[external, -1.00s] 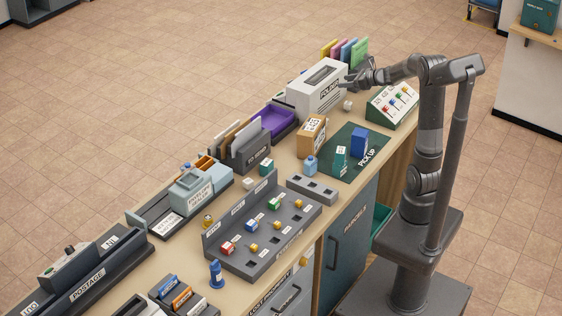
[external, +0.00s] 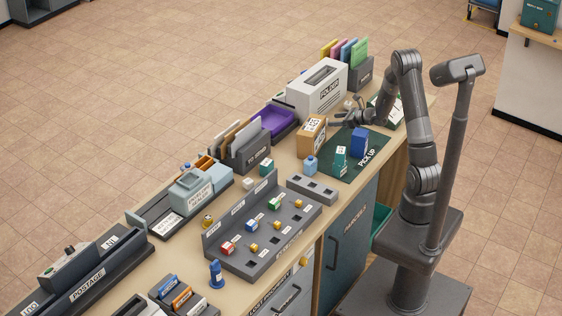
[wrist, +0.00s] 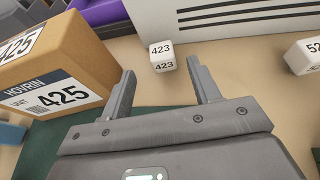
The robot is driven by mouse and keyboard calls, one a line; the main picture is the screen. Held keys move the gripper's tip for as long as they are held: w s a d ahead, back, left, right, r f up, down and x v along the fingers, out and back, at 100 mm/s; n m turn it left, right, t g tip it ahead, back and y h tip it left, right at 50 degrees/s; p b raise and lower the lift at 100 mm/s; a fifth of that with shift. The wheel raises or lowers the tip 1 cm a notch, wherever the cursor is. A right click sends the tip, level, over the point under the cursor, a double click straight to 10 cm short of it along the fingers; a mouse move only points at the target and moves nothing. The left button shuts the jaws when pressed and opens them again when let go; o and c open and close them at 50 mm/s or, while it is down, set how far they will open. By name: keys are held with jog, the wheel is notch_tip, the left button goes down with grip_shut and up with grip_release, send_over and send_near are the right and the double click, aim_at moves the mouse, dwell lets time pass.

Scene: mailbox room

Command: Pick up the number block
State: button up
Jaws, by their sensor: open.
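A white number block (wrist: 162,57) marked 423 sits on the bench top in front of the white machine in the wrist view. My gripper (wrist: 160,74) is open, its two fingers pointing toward this block from either side, with the block just past or level with the fingertips. Contact cannot be told. A second white block (wrist: 304,56), its number partly cut off, lies at the right edge of the wrist view. In the external view my gripper (external: 345,117) is low over the bench between the brown parcel and the folder machine.
The brown parcel (wrist: 72,58) labelled 425 stands close to my left finger. The white folder machine (external: 317,88) stands behind the block. A blue box (external: 359,141) and a teal box (external: 341,158) stand on the green pick-up mat (external: 322,169).

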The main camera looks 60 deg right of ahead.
jog(key=x, duration=0.7)
jog(key=shift+d+f, duration=0.1)
jog(key=shift+f, duration=0.05)
jog(key=c, duration=1)
jog(key=shift+c, duration=0.2)
